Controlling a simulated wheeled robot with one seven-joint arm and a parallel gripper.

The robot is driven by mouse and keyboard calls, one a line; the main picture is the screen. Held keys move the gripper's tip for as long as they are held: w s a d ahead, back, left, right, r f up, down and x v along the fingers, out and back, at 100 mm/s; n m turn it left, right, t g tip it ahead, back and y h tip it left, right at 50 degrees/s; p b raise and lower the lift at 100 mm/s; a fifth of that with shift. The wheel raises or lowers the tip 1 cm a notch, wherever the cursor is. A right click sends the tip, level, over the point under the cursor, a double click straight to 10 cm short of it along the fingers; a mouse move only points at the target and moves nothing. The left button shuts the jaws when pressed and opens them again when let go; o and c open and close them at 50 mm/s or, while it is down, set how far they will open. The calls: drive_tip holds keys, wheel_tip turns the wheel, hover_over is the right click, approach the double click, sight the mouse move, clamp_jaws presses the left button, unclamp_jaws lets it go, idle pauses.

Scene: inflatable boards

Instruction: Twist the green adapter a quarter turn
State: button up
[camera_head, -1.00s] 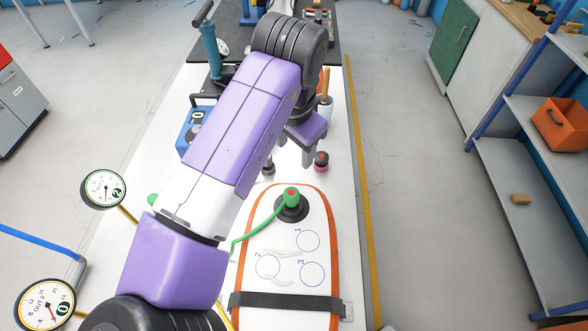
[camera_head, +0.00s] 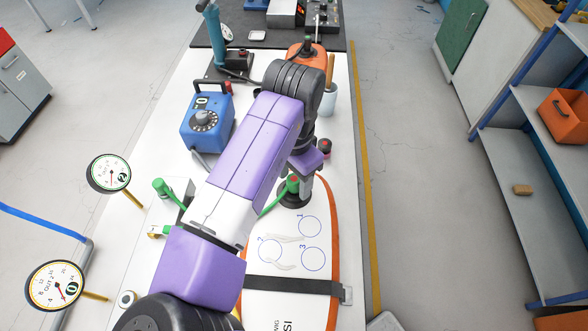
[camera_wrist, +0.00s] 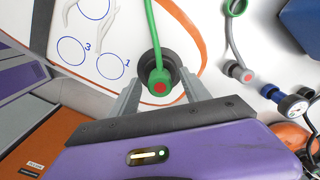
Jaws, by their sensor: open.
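The green adapter (camera_head: 293,184) has a red dot on its end and a green hose. It sits on a round black base on the white, orange-edged board (camera_head: 335,235). In the wrist view the adapter (camera_wrist: 160,82) lies between the two grey fingers of my gripper (camera_wrist: 160,92), with gaps on both sides. My gripper is open and not closed on it. In the head view my gripper (camera_head: 302,182) is right at the adapter, and my arm hides part of the hose. How deep the fingers reach beside the adapter is hard to tell.
A black strap (camera_head: 290,285) crosses the board. A blue box with a dial (camera_head: 207,120) stands left of my arm, and a second green fitting (camera_head: 160,186) lies nearby. A black-and-red fitting (camera_head: 325,148), a cup (camera_head: 328,98) and an orange item (camera_head: 306,55) stand behind.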

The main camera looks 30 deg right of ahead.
drive_tip(key=shift+f, duration=0.1)
clamp_jaws()
drive_tip(key=c, duration=0.7)
unclamp_jaws()
drive_tip(key=shift+c, duration=0.2)
clamp_jaws()
drive_tip(key=shift+m+b, duration=0.4)
drive_tip(key=shift+m, duration=2.1)
drive_tip(key=shift+f+m+b, duration=0.1)
drive_tip(key=shift+m+b, duration=0.55)
drive_tip(key=shift+m, duration=0.45)
drive_tip(key=m, duration=0.2)
drive_tip(key=shift+m+b, duration=0.3)
drive_tip(key=shift+m, duration=0.1)
